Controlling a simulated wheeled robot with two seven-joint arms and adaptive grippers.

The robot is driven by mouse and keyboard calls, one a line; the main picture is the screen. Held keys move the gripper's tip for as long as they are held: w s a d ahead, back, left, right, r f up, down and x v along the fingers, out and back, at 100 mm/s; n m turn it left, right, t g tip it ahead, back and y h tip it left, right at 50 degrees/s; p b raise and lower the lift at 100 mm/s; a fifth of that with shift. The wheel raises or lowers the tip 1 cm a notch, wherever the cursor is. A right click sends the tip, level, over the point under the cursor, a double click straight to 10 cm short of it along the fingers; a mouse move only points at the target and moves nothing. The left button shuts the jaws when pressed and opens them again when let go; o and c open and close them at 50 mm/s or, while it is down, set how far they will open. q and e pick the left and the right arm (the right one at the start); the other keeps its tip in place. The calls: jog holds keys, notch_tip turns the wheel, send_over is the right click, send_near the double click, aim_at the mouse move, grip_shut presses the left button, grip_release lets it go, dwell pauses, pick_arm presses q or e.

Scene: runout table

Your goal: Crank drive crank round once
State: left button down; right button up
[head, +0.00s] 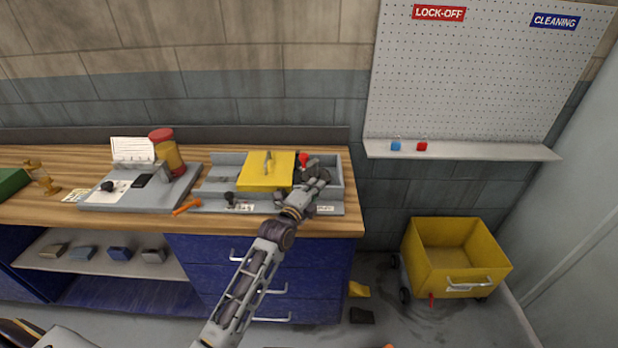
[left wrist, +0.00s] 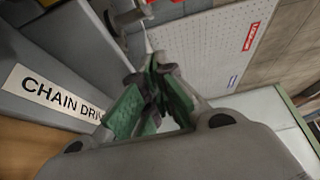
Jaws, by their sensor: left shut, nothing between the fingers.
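The grey chain drive unit (head: 208,187) stands on the wooden bench with a yellow cover (head: 262,172) on it. A red knob (head: 303,158), which looks like part of the drive crank, shows right of the cover. My left gripper (head: 316,172) is at the unit's right end, close to the knob, and hides part of it. In the left wrist view its green-padded fingers (left wrist: 150,98) are shut and empty. A grey and red part (left wrist: 130,18), probably the crank, shows beyond the fingertips; contact cannot be told. My right gripper is out of view.
An orange-handled tool (head: 187,207) lies left of the unit. A pegboard (head: 480,80) hangs at right, above a yellow cart (head: 455,262). The bench's front edge runs below the unit.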

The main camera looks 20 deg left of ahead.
pick_arm(q)
jog(key=shift+w+d+r, duration=0.1)
jog(key=shift+w+d, duration=0.05)
jog(key=shift+w, duration=0.45)
jog(key=shift+w+d, duration=0.1)
jog(key=shift+w, duration=0.45)
jog(key=shift+w+a, duration=0.3)
jog(key=shift+a, duration=0.4)
jog(key=shift+w+a, duration=0.25)
jog(key=shift+a, duration=0.45)
jog(key=shift+w+a, duration=0.2)
jog(key=shift+a, duration=0.25)
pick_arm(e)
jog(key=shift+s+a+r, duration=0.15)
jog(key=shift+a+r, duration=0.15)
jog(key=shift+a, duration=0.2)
pick_arm(q)
jog(key=shift+a+p, duration=0.2)
jog(key=shift+p, duration=0.1)
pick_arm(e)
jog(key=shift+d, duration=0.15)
pick_arm(q)
jog(key=shift+a, duration=0.5)
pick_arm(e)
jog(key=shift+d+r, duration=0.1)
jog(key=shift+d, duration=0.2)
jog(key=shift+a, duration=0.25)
